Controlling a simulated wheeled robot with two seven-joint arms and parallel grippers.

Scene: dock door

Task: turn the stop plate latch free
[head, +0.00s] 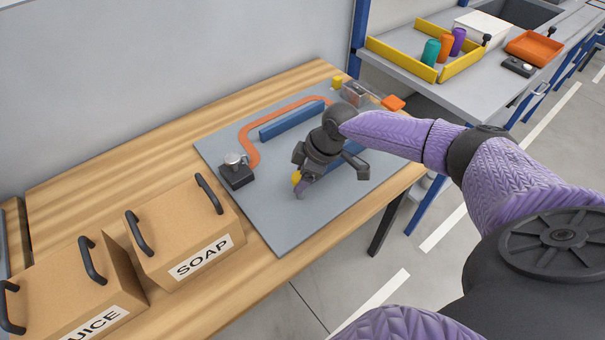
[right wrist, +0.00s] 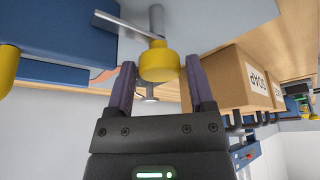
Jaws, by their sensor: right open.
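The latch shows in the right wrist view as a yellow knob (right wrist: 158,62) on a grey metal post, with a thin metal bar sticking out to the left from the post. In the head view a small piece of yellow (head: 296,177) shows beside my right gripper (head: 301,188), over the grey board (head: 220,150). In the right wrist view my right gripper (right wrist: 160,85) is open, with one finger on each side of the yellow knob. I cannot tell whether either finger touches it. My gripper hides most of the latch in the head view. My left gripper is not in view.
The board carries blue rails (head: 291,120), an orange curved strip (head: 247,137) and a black block with a silver knob (head: 237,172). Cardboard boxes marked SOAP (head: 180,235) and JUICE (head: 75,290) stand at left. A yellow tray (head: 400,59) is on the back bench.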

